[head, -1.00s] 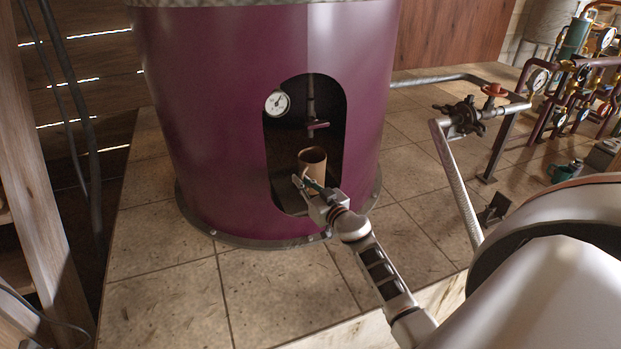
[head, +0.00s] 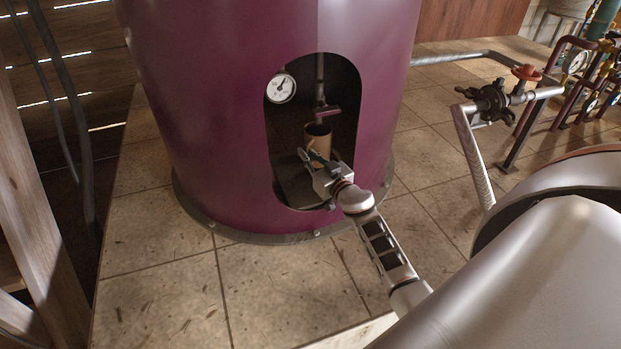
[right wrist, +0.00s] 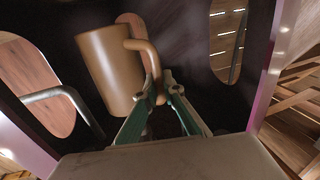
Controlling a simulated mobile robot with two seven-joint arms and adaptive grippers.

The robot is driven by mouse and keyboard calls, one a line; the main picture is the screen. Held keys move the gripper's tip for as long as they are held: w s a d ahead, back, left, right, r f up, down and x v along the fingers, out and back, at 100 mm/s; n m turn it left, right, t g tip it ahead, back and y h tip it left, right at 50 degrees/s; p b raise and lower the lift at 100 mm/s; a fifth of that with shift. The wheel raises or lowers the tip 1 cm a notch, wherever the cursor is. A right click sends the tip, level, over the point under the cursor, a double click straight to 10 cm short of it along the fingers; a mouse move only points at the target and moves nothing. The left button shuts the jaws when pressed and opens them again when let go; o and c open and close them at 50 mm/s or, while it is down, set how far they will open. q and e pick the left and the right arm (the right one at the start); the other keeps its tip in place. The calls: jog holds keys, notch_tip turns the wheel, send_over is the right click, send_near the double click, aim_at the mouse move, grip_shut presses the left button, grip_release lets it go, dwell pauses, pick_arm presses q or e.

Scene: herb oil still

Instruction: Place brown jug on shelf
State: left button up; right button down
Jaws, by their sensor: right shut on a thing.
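The brown jug (head: 319,140) is inside the arched opening of the purple still (head: 220,110), upright, just below the spout (head: 326,111). In the right wrist view the jug (right wrist: 108,70) shows its side and its looped handle. My right gripper (head: 311,162) reaches in through the opening, and in the right wrist view its green-lined fingers (right wrist: 161,90) are shut on the lower part of the handle. A dark flat surface (head: 293,191), perhaps the shelf, lies low in the opening. I cannot tell whether the jug touches it. My left gripper is not in view.
A round gauge (head: 281,87) hangs at the opening's upper left. The opening's edges stand close around my right wrist. A pipe with a valve (head: 492,101) stands to the right. The tiled floor (head: 160,290) in front of the still is clear.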

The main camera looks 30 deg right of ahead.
notch_tip(320, 180, down, 5)
jog(key=b, duration=0.3)
jog(key=shift+r, duration=0.15)
jog(key=shift+f+b, duration=0.45)
jog(key=shift+b, duration=0.3)
notch_tip(320, 180, down, 3)
jog(key=b, duration=0.2)
jog(key=shift+b, duration=0.3)
jog(key=shift+f, duration=0.35)
jog(key=shift+r, duration=0.25)
jog(key=shift+f, duration=0.2)
jog(key=c, duration=2.2)
grip_release()
jog(key=shift+o, duration=0.2)
